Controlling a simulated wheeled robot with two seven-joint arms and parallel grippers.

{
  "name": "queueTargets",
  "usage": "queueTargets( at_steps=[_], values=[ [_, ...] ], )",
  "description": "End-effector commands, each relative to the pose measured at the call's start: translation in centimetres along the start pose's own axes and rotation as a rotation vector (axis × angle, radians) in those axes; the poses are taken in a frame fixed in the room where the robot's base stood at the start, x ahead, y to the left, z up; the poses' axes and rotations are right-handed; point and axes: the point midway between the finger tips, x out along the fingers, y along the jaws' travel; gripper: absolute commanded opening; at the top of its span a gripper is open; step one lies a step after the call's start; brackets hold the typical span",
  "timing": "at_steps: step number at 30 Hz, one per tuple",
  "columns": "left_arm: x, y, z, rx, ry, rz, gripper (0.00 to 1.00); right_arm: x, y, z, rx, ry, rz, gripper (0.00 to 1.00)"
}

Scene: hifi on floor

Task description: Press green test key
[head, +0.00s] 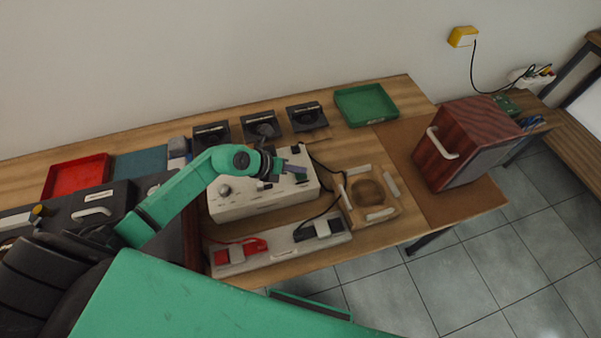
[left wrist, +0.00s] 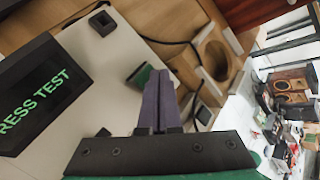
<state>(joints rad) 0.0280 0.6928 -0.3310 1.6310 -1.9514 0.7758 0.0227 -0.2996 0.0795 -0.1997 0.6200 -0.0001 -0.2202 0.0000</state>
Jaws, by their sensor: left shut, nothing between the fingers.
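The cream test box (head: 240,208) sits on the wooden bench, partly hidden behind my left arm. In the left wrist view its dark display (left wrist: 40,95) shows green letters, "RESS TEST", cut off at the frame edge. The green key (left wrist: 139,76), with dark sides, stands on the box top. My left gripper (head: 301,172) is over the right end of the box. Its purple-grey fingers (left wrist: 158,75) are shut together and empty. They overlap the key's right side in the picture; I cannot tell whether they touch it. My right gripper is not in view.
A long holder with a red block (head: 240,251) and a black block lies in front of the box. A wooden ring fixture (head: 369,193) is to its right. A wood-veneer speaker cabinet (head: 470,140) stands farther right. Red (head: 76,176) and green (head: 366,104) trays lie behind.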

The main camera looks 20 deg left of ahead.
Motion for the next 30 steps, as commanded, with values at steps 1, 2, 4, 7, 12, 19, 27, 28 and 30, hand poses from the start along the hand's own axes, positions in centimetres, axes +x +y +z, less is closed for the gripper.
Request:
queueTargets(
  at_steps=[1, 2, 4, 7, 12, 19, 27, 28, 30],
  values=[
    [-0.03, -0.01, 0.04, 0.0, 0.0, 0.0, 0.0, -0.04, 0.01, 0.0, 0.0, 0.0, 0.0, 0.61],
    [-0.03, -0.01, 0.04, 0.0, 0.0, 0.0, 0.0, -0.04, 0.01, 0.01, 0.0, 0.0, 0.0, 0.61],
    [-0.04, -0.01, 0.04, 0.0, 0.0, 0.0, 0.0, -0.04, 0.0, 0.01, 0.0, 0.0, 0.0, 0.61],
    [0.0, 0.01, 0.02, 0.0, 0.0, 0.0, 0.0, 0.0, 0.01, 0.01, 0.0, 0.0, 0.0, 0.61],
    [0.15, 0.13, -0.09, 0.0, 0.0, 0.0, 0.0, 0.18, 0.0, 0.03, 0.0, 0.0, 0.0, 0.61],
    [0.34, 0.27, -0.23, 0.0, 0.0, 0.0, 0.0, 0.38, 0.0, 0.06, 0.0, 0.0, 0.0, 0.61],
    [0.58, 0.45, -0.41, 0.0, 0.0, 0.0, 0.0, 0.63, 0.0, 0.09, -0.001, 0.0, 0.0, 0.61],
    [0.6, 0.47, -0.43, 0.0, 0.0, 0.0, 0.0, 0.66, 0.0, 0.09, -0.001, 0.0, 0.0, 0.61],
    [0.66, 0.51, -0.48, -0.001, 0.0, 0.0, 0.0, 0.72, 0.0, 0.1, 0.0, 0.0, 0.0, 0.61]
  ],
)
